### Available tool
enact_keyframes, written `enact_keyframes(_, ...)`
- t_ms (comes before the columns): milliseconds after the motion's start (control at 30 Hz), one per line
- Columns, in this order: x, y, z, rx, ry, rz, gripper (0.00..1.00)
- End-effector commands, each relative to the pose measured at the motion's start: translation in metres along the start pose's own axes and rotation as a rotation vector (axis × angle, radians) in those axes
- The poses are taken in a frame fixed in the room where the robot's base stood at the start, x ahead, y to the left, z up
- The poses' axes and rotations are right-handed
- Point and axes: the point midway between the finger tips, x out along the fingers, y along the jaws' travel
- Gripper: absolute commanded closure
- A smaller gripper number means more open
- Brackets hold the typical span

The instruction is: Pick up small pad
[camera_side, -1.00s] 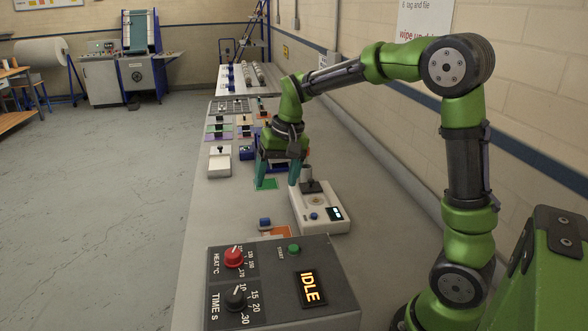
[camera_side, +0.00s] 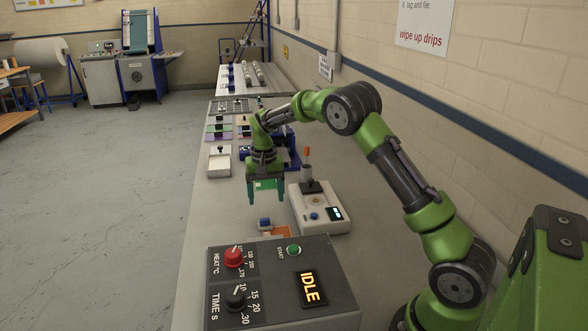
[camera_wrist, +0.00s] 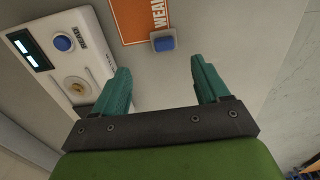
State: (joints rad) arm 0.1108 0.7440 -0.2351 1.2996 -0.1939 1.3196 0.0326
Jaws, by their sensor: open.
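A small blue block (camera_side: 264,222), which may be the small pad, lies at the edge of an orange card (camera_side: 279,232). The wrist view shows the block (camera_wrist: 163,42) beside the lettered orange card (camera_wrist: 134,18), ahead of the fingertips.
A white device with a display (camera_side: 322,212) stands close on the right, with an upright orange-tipped part (camera_side: 307,160) behind it. The control box reading IDLE (camera_side: 270,285) stands in front. A white box (camera_side: 219,161) and several coloured cards lie farther back.

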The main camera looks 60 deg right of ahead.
Motion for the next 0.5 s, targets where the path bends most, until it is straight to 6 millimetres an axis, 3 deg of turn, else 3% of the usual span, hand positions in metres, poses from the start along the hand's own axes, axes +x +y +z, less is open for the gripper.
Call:
enact_keyframes(100,0.019,0.0,0.0,0.0,-0.002,0.001,0.26)
enact_keyframes(367,0.038,-0.002,0.002,-0.001,-0.001,0.0,0.26)
enact_keyframes(500,0.06,-0.007,0.004,-0.001,-0.002,0.002,0.26)
